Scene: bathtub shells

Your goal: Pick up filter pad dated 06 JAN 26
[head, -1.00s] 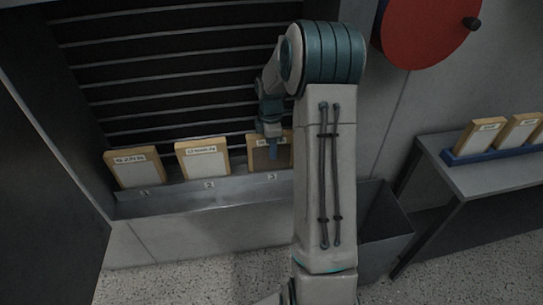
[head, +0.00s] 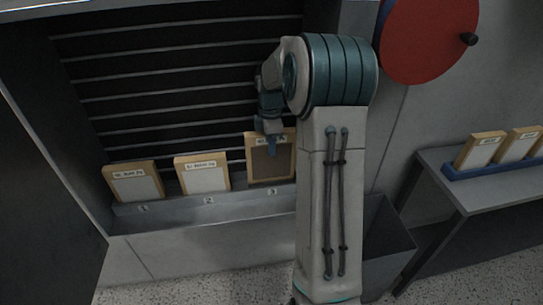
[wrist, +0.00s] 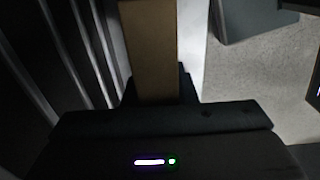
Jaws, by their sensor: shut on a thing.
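Three wood-framed filter pads stand at the sill of the dark slatted opening in the head view: the pad at 1 (head: 135,186), the pad at 2 (head: 206,178) and the pad at 3 (head: 261,165). The first two have pale faces; the third is darker and brownish. Their labels are too small to read surely. My gripper (head: 271,147) is shut on the top edge of the pad at 3. In the wrist view the pad's wooden edge (wrist: 152,50) runs up from between the jaws (wrist: 160,92).
A metal ledge (head: 170,215) carries numbers 1 to 3. A grey open bin (head: 388,235) stands right of my arm. A side table (head: 445,185) holds a blue rack (head: 490,165) with more pads. A red disc with a knob (head: 425,40) is on the wall.

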